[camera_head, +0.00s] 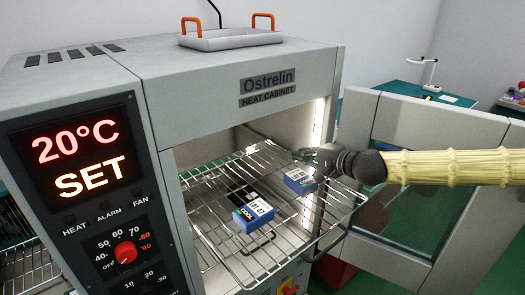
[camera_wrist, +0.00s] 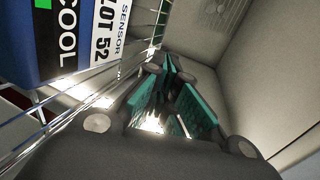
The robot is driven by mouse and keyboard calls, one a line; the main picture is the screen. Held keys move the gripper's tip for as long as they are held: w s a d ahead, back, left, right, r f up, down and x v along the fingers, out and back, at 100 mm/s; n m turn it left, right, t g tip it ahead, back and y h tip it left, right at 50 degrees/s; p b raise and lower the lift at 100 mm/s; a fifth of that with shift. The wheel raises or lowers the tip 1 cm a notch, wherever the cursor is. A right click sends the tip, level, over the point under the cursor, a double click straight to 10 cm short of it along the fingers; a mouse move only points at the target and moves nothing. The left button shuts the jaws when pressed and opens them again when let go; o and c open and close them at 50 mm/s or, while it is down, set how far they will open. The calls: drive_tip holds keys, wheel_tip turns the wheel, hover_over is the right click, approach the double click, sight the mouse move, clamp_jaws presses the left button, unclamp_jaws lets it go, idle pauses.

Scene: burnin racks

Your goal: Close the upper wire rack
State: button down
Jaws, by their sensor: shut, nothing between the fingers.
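The upper wire rack (camera_head: 215,235) is pulled partly out of the open heat cabinet (camera_head: 235,55), its front part past the cabinet's mouth. Two blue and white boxes lie on it: one near the front middle (camera_head: 253,215), one at the right (camera_head: 299,181). My gripper (camera_head: 303,155) is above the rack's right side, close behind the right box, and is shut and empty. In the wrist view my gripper's teal finger pads (camera_wrist: 172,100) are together. The right box (camera_wrist: 85,35), marked LOT 52, and rack wires (camera_wrist: 70,112) are at the left; I cannot tell whether a finger touches the wires.
The cabinet door (camera_head: 425,175) stands open at the right, below and behind my arm. The control panel (camera_head: 85,190) reads 20°C SET. A tray with orange handles (camera_head: 230,40) sits on top. A green table (camera_head: 400,92) is behind.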

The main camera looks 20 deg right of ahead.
drive_tip(key=shift+w+f, duration=0.1)
drive_tip(key=b, duration=0.1)
approach(258, 146)
drive_tip(key=shift+p+x, duration=0.45)
drive_tip(key=shift+x, duration=2.85)
drive_tip(key=shift+w+a, duration=0.1)
